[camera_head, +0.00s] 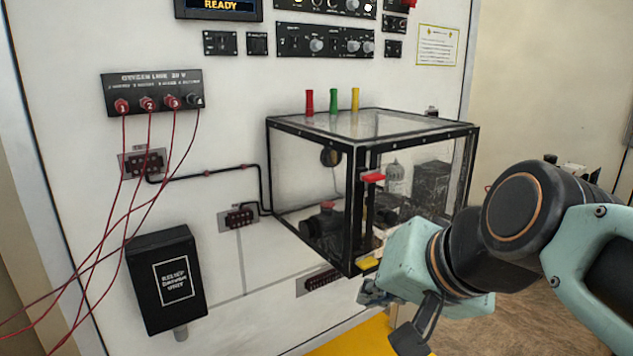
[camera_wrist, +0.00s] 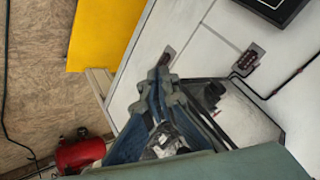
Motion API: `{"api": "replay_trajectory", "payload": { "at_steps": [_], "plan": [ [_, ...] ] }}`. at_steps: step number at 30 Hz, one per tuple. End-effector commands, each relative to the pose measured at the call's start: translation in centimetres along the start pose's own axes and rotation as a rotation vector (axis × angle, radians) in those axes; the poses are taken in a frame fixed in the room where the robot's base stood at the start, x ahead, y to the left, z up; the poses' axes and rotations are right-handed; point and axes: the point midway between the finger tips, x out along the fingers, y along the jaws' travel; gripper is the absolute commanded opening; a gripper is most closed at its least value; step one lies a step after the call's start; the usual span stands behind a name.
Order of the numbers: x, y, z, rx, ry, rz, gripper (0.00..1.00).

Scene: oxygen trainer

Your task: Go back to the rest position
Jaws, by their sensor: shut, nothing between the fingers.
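My gripper (camera_head: 372,293) is in the head view at the lower middle, just below and in front of the clear box's lower front edge. In the wrist view my gripper (camera_wrist: 160,80) shows with its fingers together and nothing between them. My arm comes in from the right and hides part of the clear box's right side. I cannot tell whether the gripper touches the box.
The clear box (camera_head: 312,180) with a black frame juts from the white panel (camera_head: 70,45). Red cables hang from the oxygen link block (camera_head: 152,93). A black relief unit (camera_head: 167,280) sits at lower left.

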Motion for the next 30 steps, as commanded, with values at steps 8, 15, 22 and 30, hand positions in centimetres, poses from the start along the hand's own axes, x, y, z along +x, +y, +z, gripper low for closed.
{"api": "replay_trajectory", "payload": {
  "at_steps": [8, 15, 22, 30],
  "plan": [
    [-0.5, 8.9, 6.1, -0.340, -0.164, 0.316, 0.00],
    [-4.8, 6.2, 2.9, -0.336, -0.164, 0.313, 0.00],
    [-8.3, 4.2, 0.4, -0.334, -0.163, 0.311, 0.00],
    [-9.3, 3.6, -0.4, -0.333, -0.163, 0.311, 0.00]
  ]
}}
